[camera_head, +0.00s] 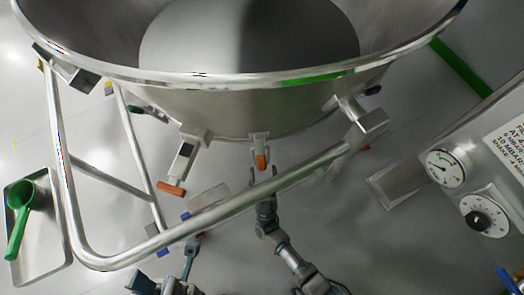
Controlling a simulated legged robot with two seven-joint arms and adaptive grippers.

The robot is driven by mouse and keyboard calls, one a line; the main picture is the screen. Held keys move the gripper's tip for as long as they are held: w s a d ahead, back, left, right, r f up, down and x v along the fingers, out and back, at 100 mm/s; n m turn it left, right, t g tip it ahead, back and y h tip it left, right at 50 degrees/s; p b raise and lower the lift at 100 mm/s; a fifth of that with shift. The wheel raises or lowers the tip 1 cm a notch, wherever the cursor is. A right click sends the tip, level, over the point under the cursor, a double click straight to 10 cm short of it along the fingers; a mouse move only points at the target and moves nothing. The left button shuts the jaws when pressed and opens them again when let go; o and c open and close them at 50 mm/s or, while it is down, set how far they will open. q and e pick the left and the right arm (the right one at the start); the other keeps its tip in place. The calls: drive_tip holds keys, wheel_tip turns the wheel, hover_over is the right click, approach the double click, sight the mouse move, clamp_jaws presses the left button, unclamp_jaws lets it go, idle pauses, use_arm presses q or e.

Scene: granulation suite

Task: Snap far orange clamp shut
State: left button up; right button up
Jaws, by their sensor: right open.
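A large steel bowl (225,112) fills the top of the head view. Two orange-tipped clamps are on its outer wall. The left orange clamp (171,188) sticks outward and down from the wall, its lever standing away from it. The middle orange clamp (261,161) hangs close below the rim wall.
A bent steel tube frame (200,222) runs around the bowl, between it and my arms. A tray (45,255) with a green scoop (19,215) is at left. A panel with a gauge (446,168) and a dial (484,215) stands at right. Grey floor shows between.

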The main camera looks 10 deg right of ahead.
sight(260, 155)
drive_tip(key=shift+y, duration=0.3)
drive_tip(key=x, duration=0.6)
drive_tip(key=shift+a, duration=0.3)
drive_tip(key=shift+w+d+r, duration=0.2)
drive_tip(key=shift+w+r, duration=0.1)
drive_tip(key=shift+r, duration=0.05)
drive_tip(key=shift+c, duration=0.2)
drive_tip(key=shift+a, duration=0.1)
clamp_jaws()
